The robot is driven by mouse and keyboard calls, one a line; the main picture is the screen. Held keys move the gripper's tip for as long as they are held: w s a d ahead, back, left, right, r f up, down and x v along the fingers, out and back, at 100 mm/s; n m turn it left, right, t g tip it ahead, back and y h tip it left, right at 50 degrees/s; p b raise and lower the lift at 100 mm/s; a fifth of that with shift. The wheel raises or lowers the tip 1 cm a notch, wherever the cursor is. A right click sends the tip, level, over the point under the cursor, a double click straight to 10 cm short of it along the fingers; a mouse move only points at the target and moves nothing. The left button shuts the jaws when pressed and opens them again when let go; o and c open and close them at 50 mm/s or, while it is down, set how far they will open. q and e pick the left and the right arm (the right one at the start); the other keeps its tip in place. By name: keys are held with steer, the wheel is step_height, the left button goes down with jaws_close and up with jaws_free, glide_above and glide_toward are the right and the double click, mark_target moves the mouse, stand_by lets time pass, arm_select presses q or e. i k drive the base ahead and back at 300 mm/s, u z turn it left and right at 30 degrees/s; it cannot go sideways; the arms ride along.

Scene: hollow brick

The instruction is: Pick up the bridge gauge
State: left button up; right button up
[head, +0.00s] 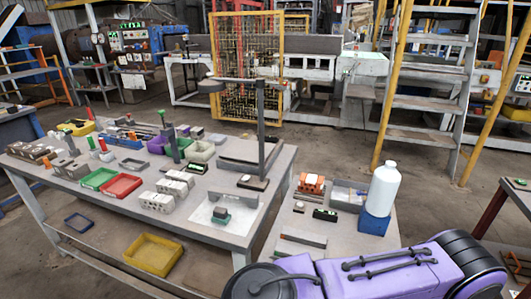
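I cannot tell for certain which item is the bridge gauge. Many small tools lie on the grey workbench (215,236). A small dark-and-green piece (221,213) sits on a white sheet near the bench's front right corner. A tall dark stand (261,125) with a horizontal arm rises at the bench's right side. On the smaller table to the right, a flat dark piece with a green part (325,214) lies near an orange block (311,183). Neither of my grippers is in view.
Green (98,178) and red (121,187) trays and grey blocks (157,202) crowd the bench. A yellow tray (152,254) sits below it. A yellow-railed stair (428,95) stands behind.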

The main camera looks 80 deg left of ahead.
mark_target(215, 192)
steer(key=u, duration=2.1)
